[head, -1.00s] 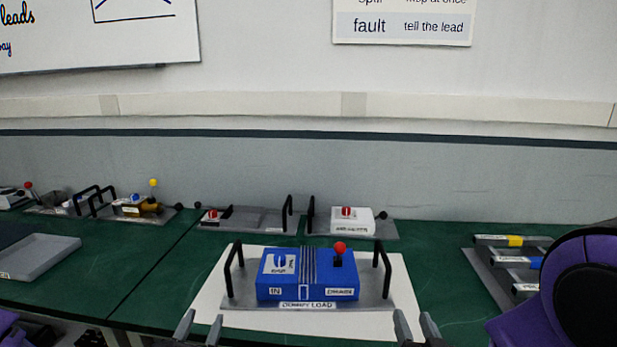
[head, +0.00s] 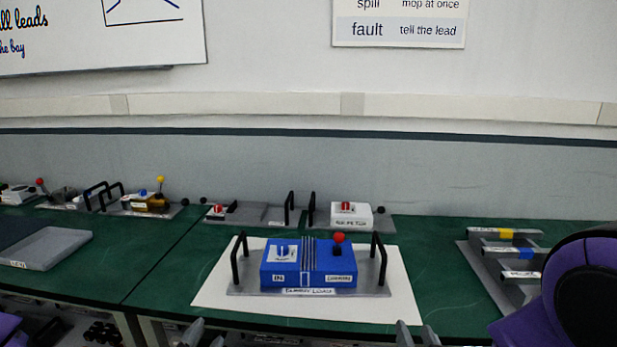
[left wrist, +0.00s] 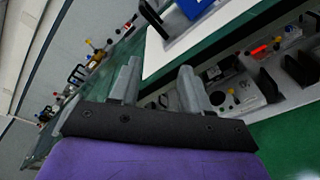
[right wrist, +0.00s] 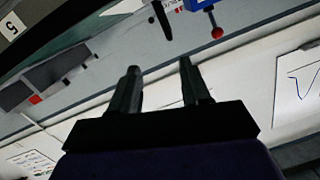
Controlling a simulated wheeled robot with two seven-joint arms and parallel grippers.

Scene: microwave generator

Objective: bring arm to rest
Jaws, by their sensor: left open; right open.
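My left gripper (head: 205,335) shows at the bottom edge of the head view, fingers apart and empty, in front of the bench edge. It also shows open in the left wrist view (left wrist: 160,88). My right gripper (head: 417,335) is at the bottom edge too, right of the left one; its open, empty fingers show in the right wrist view (right wrist: 160,85). A blue dummy load unit (head: 309,265) with a red-topped lever and two black handles sits on a white mat (head: 400,300) beyond both grippers. Neither gripper touches it.
A grey tray (head: 48,248) lies on the green bench at left. A rack with several grey bars (head: 500,262) stands at right. The attenuator unit (head: 350,214) and other modules line the back near the wall. Shelves with parts show below the bench.

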